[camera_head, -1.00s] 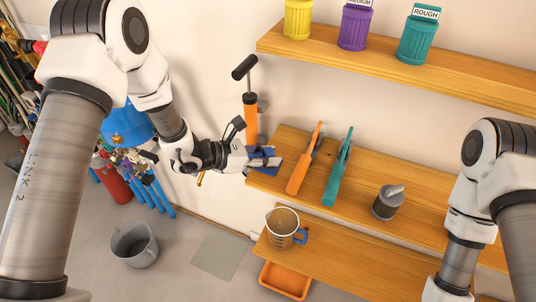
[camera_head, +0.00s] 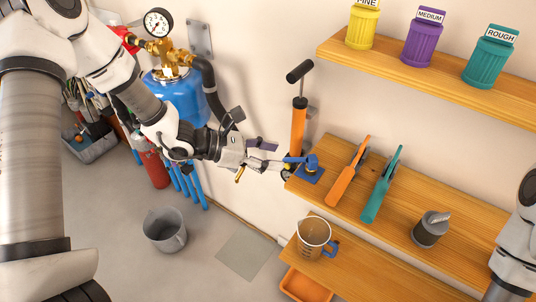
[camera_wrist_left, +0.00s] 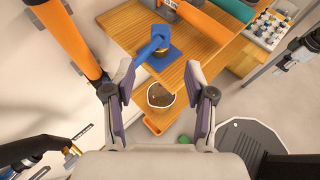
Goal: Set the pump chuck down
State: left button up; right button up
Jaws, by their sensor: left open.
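The blue pump chuck (camera_head: 311,161) sits on a small blue square pad (camera_head: 303,174) at the left end of the middle wooden shelf. In the left wrist view the chuck (camera_wrist_left: 152,46) lies on the pad, its lever pointing toward me and some brass showing under it. My left gripper (camera_head: 283,164) is just left of the chuck. In the left wrist view its fingers (camera_wrist_left: 157,82) are spread with nothing between them, and the chuck is beyond the tips, apart from them. My right arm shows at the right edge; its gripper is not seen.
An orange pump (camera_head: 298,125) stands behind my left gripper. Orange clamp (camera_head: 348,175) and teal clamp (camera_head: 381,187) lie right of the chuck, then a grey canister (camera_head: 430,230). A measuring jug (camera_head: 313,238) stands on the lower shelf. A blue tank (camera_head: 177,98) is at left.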

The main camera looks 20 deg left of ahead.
pick_arm(q)
jog(key=s+a+f+m+g+y, duration=0.2)
jog(key=s+f+m+y, duration=0.3)
jog(key=s+f+m, duration=0.7)
jog(key=s+a+f+m+g+y, duration=0.2)
jog(key=s+f+m+g+y, duration=0.3)
jog(key=s+f+m, duration=0.7)
notch_tip(320, 180, down, 3)
jog(key=shift+s+a+f+g+y, duration=0.15)
jog(key=shift+s+a+g+y, duration=0.25)
jog(key=shift+s, duration=0.7)
jog(key=shift+s, duration=0.1)
